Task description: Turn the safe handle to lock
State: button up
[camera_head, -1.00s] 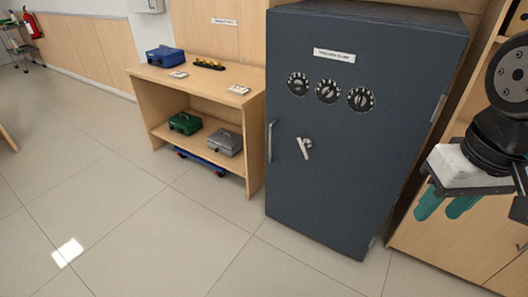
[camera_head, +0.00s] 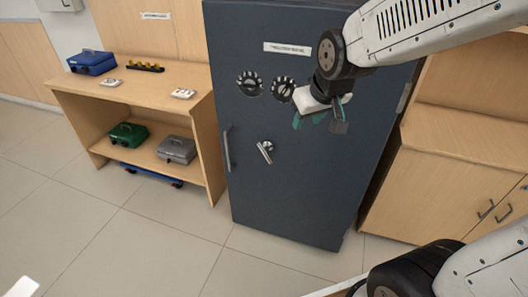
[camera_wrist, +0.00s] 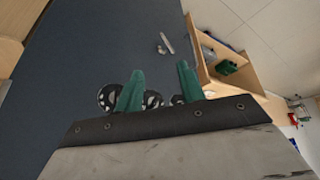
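The dark blue-grey safe (camera_head: 300,185) stands upright with its door shut in the head view. Its small silver turning handle (camera_head: 265,150) sits mid-door and slants from upper left to lower right. The handle also shows in the wrist view (camera_wrist: 166,44), beyond my fingertips. A long vertical pull bar (camera_head: 227,149) is at the door's left edge. My gripper (camera_head: 318,120), with green fingers, is in front of the upper right of the door, up and right of the handle. In the wrist view its fingers (camera_wrist: 160,78) are apart with nothing between them.
Dials (camera_head: 250,83) line the upper door, one hidden by my arm. A wooden shelf unit (camera_head: 206,125) stands left, with a blue box (camera_head: 91,63), a green box (camera_head: 128,135) and a grey box (camera_head: 177,150). A wooden cabinet (camera_head: 430,195) stands right. The floor in front is clear.

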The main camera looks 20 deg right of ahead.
jog(key=w+f+t, duration=0.3)
jog(key=w+f, duration=0.4)
jog(key=w, duration=0.6)
jog(key=n+t, duration=0.3)
jog(key=t, duration=0.3)
send_over(265, 154)
jog(key=s, duration=0.3)
notch_tip(265, 154, down, 17)
jog(key=s+f+t, duration=0.3)
jog(key=s+f, duration=0.1)
jog(key=f, duration=0.5)
jog(key=shift+n+y, duration=0.3)
jog(key=shift+n, duration=0.1)
jog(key=w, duration=0.8)
grip_shut()
